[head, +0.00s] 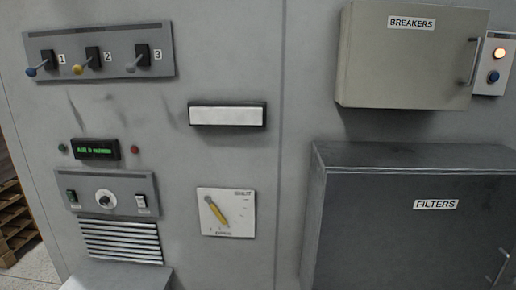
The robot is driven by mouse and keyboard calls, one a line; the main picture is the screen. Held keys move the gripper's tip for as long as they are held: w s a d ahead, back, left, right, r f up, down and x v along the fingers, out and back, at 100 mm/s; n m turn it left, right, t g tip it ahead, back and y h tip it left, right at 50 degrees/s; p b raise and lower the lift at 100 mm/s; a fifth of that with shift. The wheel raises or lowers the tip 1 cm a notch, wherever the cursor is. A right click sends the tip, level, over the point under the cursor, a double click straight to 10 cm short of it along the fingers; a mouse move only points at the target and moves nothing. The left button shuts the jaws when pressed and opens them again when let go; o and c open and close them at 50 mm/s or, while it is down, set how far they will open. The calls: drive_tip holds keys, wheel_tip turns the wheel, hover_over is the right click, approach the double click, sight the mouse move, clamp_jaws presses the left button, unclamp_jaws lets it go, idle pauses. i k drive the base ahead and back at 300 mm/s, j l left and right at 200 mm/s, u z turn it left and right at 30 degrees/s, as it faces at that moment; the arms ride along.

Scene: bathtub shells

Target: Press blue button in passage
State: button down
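A blue button (493,76) sits on a small pale panel (491,88) at the far right of the head view. An orange-lit round button or lamp (499,53) is just above it on the same panel. The panel is mounted on the wall beside the breakers box. My gripper is not in view, so its state and its distance from the button do not show.
The beige BREAKERS box (408,60) juts out left of the button panel, with a handle (471,60) near it. A dark FILTERS box (410,225) protrudes below. A lever panel (100,52), dial (226,212) and switch panel (110,194) are at left. Wooden pallets (14,215) stand at the left edge.

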sight(494, 76)
drive_tip(key=z, duration=1.25)
